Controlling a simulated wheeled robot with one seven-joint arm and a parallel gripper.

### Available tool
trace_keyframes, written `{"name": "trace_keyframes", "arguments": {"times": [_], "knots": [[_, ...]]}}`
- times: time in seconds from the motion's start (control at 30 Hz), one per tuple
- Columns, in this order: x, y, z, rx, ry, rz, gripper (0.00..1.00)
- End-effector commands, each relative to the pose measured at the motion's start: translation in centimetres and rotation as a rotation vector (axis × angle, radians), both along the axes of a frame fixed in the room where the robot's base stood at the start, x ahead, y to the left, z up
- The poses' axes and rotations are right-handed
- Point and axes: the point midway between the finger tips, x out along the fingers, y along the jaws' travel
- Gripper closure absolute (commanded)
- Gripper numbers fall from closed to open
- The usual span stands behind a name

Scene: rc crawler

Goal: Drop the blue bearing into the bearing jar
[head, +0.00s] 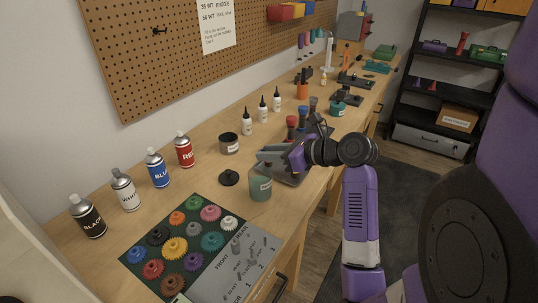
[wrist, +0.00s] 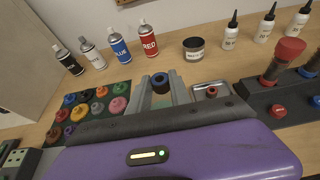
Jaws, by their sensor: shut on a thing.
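My gripper (head: 262,156) is shut on the blue bearing (wrist: 160,81), a small blue ring with a dark centre held between the fingertips in the wrist view. In the head view the bearing is too small to make out. A teal jar (head: 260,188) with a pale label stands at the bench's front edge, just below my fingertips in that view; its label is not readable. A black round lid (head: 229,177) lies beside it.
A dark-topped labelled jar (head: 229,143) stands farther back. A metal tray (wrist: 199,87) with a reddish ring lies right of my fingers. Spray cans (head: 158,168) line the left, and a gear mat (head: 129,252) lies in front. White bottles (head: 262,110) stand behind.

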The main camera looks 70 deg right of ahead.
Motion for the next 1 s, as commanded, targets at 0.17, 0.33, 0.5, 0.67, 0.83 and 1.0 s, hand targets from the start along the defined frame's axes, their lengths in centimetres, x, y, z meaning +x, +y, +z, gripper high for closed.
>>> {"name": "trace_keyframes", "arguments": {"times": [0.17,0.33,0.5,0.67,0.83,1.0], "knots": [[0.0,0.0,0.0,0.0,0.0,0.0,1.0],[0.0,0.0,0.0,0.0,0.0,0.0,0.62],[0.0,0.0,0.0,0.0,0.0,0.0,0.5],[0.0,0.0,0.0,0.001,0.0,0.0,0.5],[-1.0,0.2,0.4,0.001,0.0,-0.002,0.5],[-3.4,0.7,1.4,0.0,-0.001,-0.003,0.5]]}}
